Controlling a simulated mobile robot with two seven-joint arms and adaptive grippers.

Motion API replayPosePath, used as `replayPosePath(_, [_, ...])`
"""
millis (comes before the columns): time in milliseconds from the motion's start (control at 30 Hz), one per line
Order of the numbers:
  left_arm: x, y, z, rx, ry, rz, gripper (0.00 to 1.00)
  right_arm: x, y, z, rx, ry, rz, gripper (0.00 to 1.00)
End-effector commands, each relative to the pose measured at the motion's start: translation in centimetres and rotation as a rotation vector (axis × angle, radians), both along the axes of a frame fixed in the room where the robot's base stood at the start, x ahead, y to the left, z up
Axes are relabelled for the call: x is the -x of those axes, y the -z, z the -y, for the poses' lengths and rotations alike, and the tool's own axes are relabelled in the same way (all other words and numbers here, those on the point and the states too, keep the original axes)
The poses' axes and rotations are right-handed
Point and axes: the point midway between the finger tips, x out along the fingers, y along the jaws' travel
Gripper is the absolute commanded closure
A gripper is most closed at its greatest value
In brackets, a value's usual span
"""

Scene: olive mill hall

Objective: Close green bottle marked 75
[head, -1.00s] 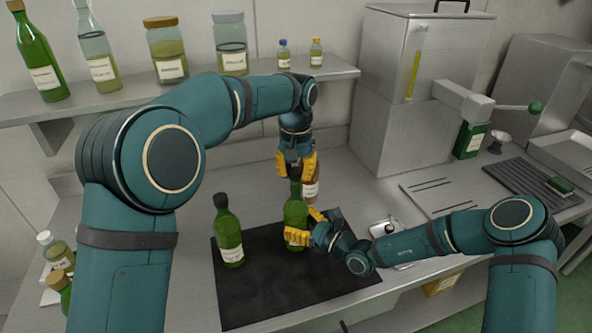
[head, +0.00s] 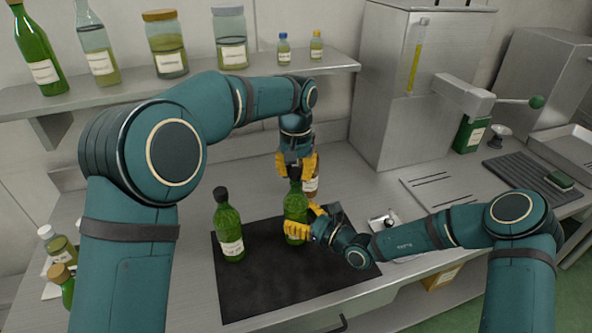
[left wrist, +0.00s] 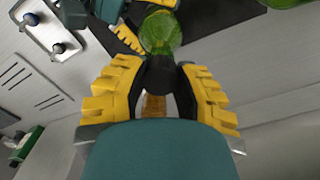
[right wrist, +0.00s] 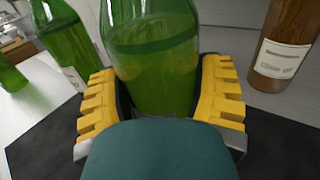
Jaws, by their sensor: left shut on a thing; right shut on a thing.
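A green bottle (head: 296,207) stands upright on the dark mat (head: 262,290). My right gripper (head: 304,225) is shut around its body from the front right; the bottle also fills the middle of the right wrist view (right wrist: 152,60). My left gripper (head: 296,166) points down from above, shut on the dark cap (left wrist: 159,76) at the bottle's mouth. I cannot see whether the cap is fully seated. No number is readable on the held bottle. Another green bottle (head: 229,235) with a dark cap and pale label stands to its left on the mat.
A brown bottle (head: 313,186) stands close behind the held bottle. A shelf (head: 190,92) with bottles and jars runs along the back wall. A small metal tray (head: 385,228) lies right of the mat. The mat's front is clear.

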Motion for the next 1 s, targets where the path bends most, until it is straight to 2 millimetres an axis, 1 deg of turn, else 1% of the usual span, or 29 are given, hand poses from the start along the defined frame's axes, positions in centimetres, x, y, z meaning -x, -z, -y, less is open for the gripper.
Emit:
replayPosePath(567, [0.00, 1.12, -0.03, 0.000, 0.003, -0.001, 0.82, 0.05, 0.05, -0.04, 0.000, -0.001, -0.001, 0.75])
replayPosePath(600, [-0.01, 1.08, -0.03, 0.000, 0.004, -0.001, 0.82, 0.05, 0.05, -0.04, 0.000, -0.001, -0.001, 1.00])
replayPosePath(667, [0.00, 1.08, -0.03, 0.000, 0.018, -0.001, 0.82, 0.05, 0.05, -0.04, 0.000, -0.001, -0.001, 1.00])
replayPosePath(767, [-0.01, 1.09, -0.06, 0.000, 0.105, -0.001, 0.82, 0.05, 0.05, -0.04, 0.000, -0.001, -0.001, 1.00])
replayPosePath(867, [-0.01, 1.10, -0.09, 0.000, 0.276, -0.002, 0.82, 0.05, 0.06, -0.04, 0.000, -0.001, -0.001, 1.00])
replayPosePath(1000, [-0.02, 1.12, -0.09, 0.001, 0.559, -0.001, 0.82, 0.05, 0.06, -0.04, 0.000, -0.001, -0.001, 1.00])
